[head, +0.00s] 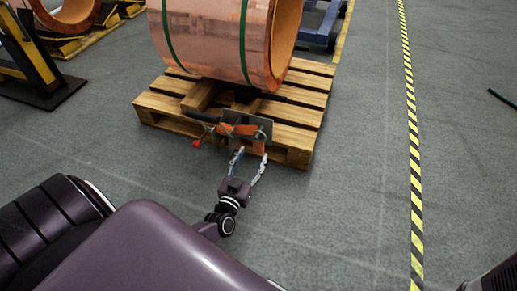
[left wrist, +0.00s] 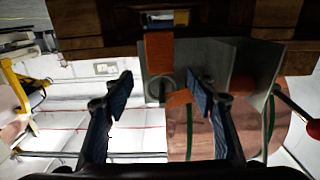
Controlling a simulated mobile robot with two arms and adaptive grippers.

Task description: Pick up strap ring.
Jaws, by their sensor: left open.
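The strap ring (head: 260,136) is a small grey metal ring at the right end of an orange strap (head: 238,129), by a metal plate at the front of the wooden pallet. In the left wrist view the ring (left wrist: 160,87) shows between the two fingers, below a hanging piece of orange strap (left wrist: 159,53). My left gripper (head: 251,163) is open, with its fingertips just in front of the pallet's edge and close to the ring. It also shows open in the left wrist view (left wrist: 160,95), with nothing held. I cannot tell the exact gap to the ring. My right gripper is not seen.
A large copper foil coil (head: 210,40) with green bands rests on the pallet (head: 300,112). A red-tipped handle (head: 197,143) sticks out left of the strap. A yellow-black frame (head: 35,60) stands at left. Open grey floor extends to the striped line (head: 411,120).

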